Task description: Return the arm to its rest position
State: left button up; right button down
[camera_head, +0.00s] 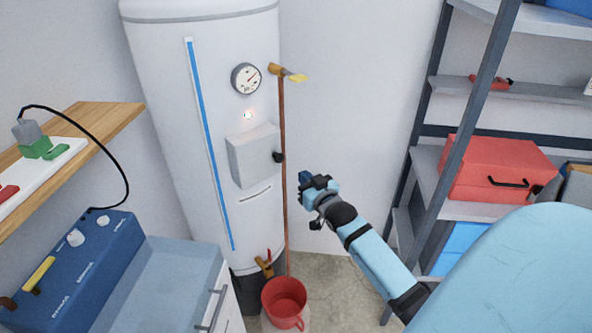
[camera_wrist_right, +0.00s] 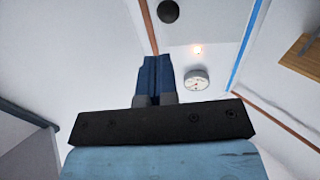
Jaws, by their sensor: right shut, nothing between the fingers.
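My right arm (camera_head: 375,258) is light blue and reaches in from the lower right in the head view. My right gripper (camera_head: 305,177) is in front of the white water heater's right side, near the copper pipe. In the right wrist view the blue fingers of the right gripper (camera_wrist_right: 155,75) are pressed together with nothing between them. The heater's control box (camera_head: 254,155) with a dark knob (camera_head: 278,157) is left of the gripper, apart from it. My left gripper is not in view.
The white water heater (camera_head: 165,90) has a gauge (camera_head: 246,78) and a copper pipe (camera_head: 284,210). A red bucket (camera_head: 284,298) stands below. A metal shelf (camera_head: 425,185) with a red toolbox (camera_head: 495,168) is at right. A blue device (camera_head: 75,262) and wooden shelf (camera_head: 110,118) are at left.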

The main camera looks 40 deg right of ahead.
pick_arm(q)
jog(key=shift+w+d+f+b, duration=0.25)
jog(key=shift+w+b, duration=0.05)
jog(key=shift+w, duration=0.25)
pick_arm(e)
jog(key=v, duration=0.4)
jog(key=shift+s+d+f, duration=0.15)
jog(key=shift+s+d, duration=0.1)
